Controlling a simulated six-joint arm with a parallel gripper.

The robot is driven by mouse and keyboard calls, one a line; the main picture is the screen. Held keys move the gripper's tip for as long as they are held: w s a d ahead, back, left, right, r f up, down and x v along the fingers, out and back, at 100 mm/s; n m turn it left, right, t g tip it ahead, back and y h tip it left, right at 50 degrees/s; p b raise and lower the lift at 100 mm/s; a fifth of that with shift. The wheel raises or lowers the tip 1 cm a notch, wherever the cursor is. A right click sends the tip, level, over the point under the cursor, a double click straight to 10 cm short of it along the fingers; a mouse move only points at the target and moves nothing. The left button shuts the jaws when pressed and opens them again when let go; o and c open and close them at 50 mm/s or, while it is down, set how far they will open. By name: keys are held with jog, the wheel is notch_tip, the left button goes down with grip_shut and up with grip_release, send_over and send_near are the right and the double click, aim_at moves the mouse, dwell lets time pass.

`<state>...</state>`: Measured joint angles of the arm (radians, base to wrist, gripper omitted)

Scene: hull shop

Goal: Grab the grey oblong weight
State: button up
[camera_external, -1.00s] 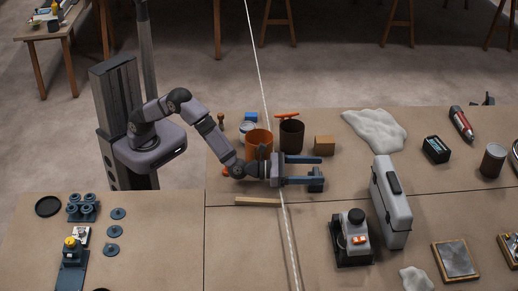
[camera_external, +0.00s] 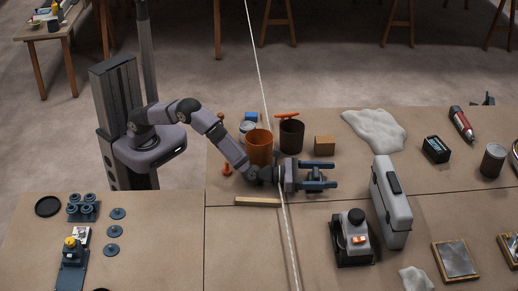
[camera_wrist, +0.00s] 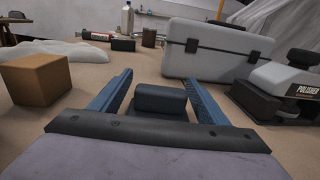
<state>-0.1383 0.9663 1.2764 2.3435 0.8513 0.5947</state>
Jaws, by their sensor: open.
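The grey oblong weight (camera_wrist: 160,100) is a dark blue-grey block with rounded edges, seen between my fingers in the wrist view. In the external view it shows small and partly hidden (camera_external: 316,176) between the fingers. My gripper (camera_external: 335,176) is low over the table, with its two blue fingers one on each side of the weight. In the wrist view the gripper (camera_wrist: 161,78) is open, and gaps show between the weight and both fingers. The lower part of the weight is hidden behind the gripper's dark front edge.
A brown block (camera_external: 324,145) stands behind the gripper. A grey case (camera_external: 391,205) and a polisher (camera_external: 352,238) stand to the right. Orange (camera_external: 259,147) and dark (camera_external: 291,136) containers stand behind the arm. A wooden strip (camera_external: 257,201) lies in front. A rope hangs close to the arm.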

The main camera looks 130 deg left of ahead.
jog(key=shift+w+a, duration=0.1)
jog(key=shift+w, duration=0.05)
jog(key=c, duration=1.5)
jog(key=shift+r, duration=0.15)
grip_shut()
notch_tip(320, 180, up, 10)
